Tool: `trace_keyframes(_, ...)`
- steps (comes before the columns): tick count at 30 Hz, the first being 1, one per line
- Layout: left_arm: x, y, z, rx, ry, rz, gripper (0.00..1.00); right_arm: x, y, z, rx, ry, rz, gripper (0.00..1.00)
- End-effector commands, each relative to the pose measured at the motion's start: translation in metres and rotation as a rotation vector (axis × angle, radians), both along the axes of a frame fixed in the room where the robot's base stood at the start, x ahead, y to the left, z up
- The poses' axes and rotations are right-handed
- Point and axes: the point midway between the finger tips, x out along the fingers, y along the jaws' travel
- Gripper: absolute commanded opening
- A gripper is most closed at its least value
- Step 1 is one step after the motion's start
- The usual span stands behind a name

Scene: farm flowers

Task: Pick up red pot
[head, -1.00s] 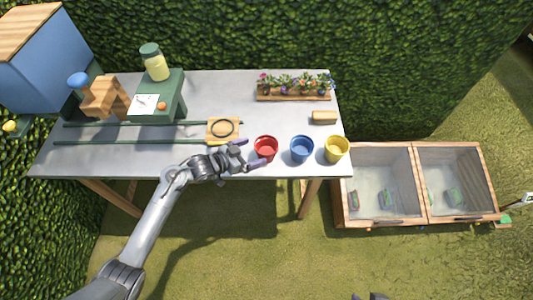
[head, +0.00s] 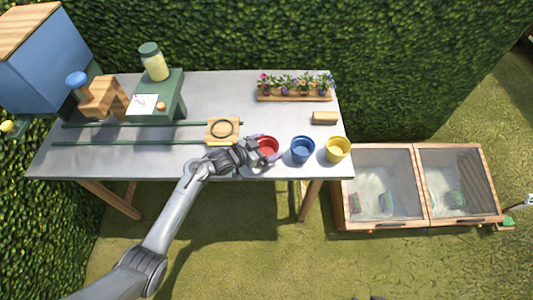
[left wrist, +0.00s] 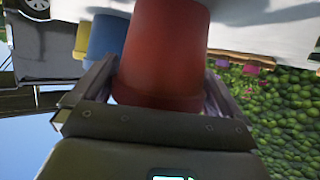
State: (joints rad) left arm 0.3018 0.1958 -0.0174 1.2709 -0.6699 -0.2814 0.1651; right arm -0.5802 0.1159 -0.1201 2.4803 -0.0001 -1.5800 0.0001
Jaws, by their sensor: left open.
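The red pot (head: 268,147) stands near the front edge of the grey table, left of the blue pot. My left gripper (head: 262,150) is at the red pot, coming from the left, and covers part of it in the head view. In the left wrist view the red pot (left wrist: 165,55) lies between the two open fingers, close to the palm. I cannot tell whether the fingers touch its sides. My right gripper does not show clearly.
The blue pot (head: 302,149) and yellow pot (head: 338,150) stand in a row to the right. A wooden block (head: 324,118) and a flower planter (head: 295,98) are behind them. A slider with a wooden carriage (head: 222,130) lies left. A glazed box (head: 385,220) stands right of the table.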

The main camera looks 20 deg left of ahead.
Motion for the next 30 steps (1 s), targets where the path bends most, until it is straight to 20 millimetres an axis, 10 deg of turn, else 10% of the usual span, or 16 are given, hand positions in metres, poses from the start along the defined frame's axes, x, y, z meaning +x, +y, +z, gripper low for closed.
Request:
trace_keyframes(8, 0.000, 0.000, 0.000, 0.000, 0.000, 0.000, 0.65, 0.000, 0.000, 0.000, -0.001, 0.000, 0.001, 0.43)
trace_keyframes(20, 0.000, 0.000, 0.006, 0.000, -0.002, 0.000, 0.64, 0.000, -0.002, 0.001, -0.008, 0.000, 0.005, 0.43)
trace_keyframes(30, -0.002, -0.008, 0.048, -0.001, -0.003, -0.005, 0.64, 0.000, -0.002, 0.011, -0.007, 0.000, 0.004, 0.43)
